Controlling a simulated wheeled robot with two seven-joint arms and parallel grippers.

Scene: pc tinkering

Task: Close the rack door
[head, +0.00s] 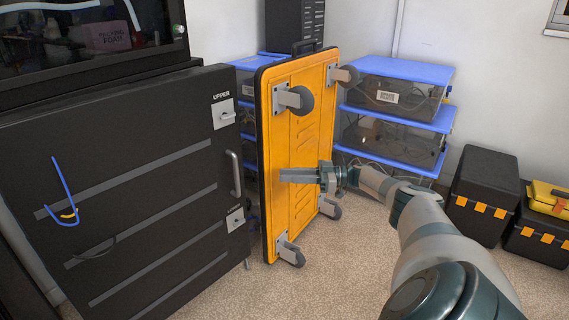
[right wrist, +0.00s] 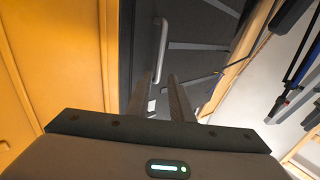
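The black rack door (head: 120,180) fills the left of the head view, with grey strips across it. It bears a silver vertical handle (head: 234,172), an upper latch (head: 224,114) marked UPPER and a lower latch (head: 235,219). I cannot tell whether the door is fully shut. My right gripper (head: 284,175) is to the right of the handle, pointing left towards it, apart from it and empty. In the right wrist view its two fingers (right wrist: 160,80) stand apart, with the handle (right wrist: 160,45) and dark door (right wrist: 200,55) beyond them. My left gripper is out of view.
A yellow wheeled cart (head: 304,120) stands on edge right beside the door, close behind my right gripper. Blue-lidded clear bins (head: 395,98) are stacked behind it. Black toolboxes (head: 484,195) stand at the right. The carpet (head: 340,285) in front is clear.

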